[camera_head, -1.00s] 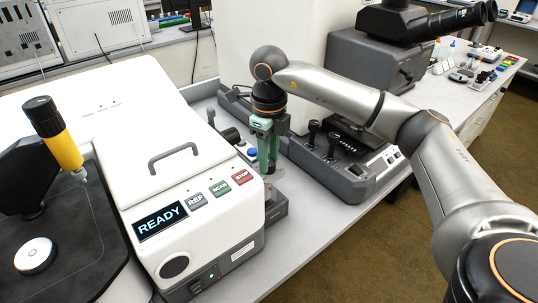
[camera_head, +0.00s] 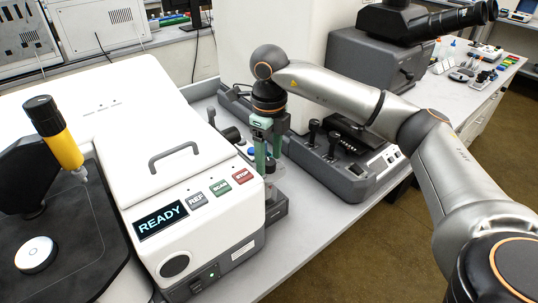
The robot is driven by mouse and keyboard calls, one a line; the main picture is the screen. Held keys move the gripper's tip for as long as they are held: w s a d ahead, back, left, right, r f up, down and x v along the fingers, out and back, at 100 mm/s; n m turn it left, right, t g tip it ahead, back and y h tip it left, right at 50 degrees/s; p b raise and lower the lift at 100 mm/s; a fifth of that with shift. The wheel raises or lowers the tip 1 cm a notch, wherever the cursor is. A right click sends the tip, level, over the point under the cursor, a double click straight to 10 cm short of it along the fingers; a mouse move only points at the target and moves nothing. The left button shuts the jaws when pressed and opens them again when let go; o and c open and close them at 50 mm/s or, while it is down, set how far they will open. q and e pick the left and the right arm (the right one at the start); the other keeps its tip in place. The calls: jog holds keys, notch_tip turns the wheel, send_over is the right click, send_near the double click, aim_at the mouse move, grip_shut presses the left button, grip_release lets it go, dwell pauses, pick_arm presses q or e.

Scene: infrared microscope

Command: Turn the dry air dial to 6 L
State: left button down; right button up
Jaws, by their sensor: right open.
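My right gripper (camera_head: 268,157) points straight down beside the right side of the white instrument, with its green fingers apart. A small dark knob (camera_head: 270,167), which looks like the dry air dial, shows just below and between the fingertips. I cannot tell whether the fingers touch it. It sits above a clear upright part and a grey block (camera_head: 277,208) on the bench. No scale or litre marking on it can be read. My left gripper is not in view.
The white instrument (camera_head: 200,170) with a READY display (camera_head: 161,220) stands close on the left. A grey control base with joysticks (camera_head: 345,170) lies close on the right. A blue button (camera_head: 252,152) is beside the gripper. Bare bench (camera_head: 300,230) lies in front.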

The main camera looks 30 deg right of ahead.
aim_at(269, 161)
notch_tip(269, 161, up, 12)
jog(key=p, duration=0.1)
jog(key=shift+r+p, duration=0.25)
jog(key=shift+p, duration=0.05)
dwell(0.5)
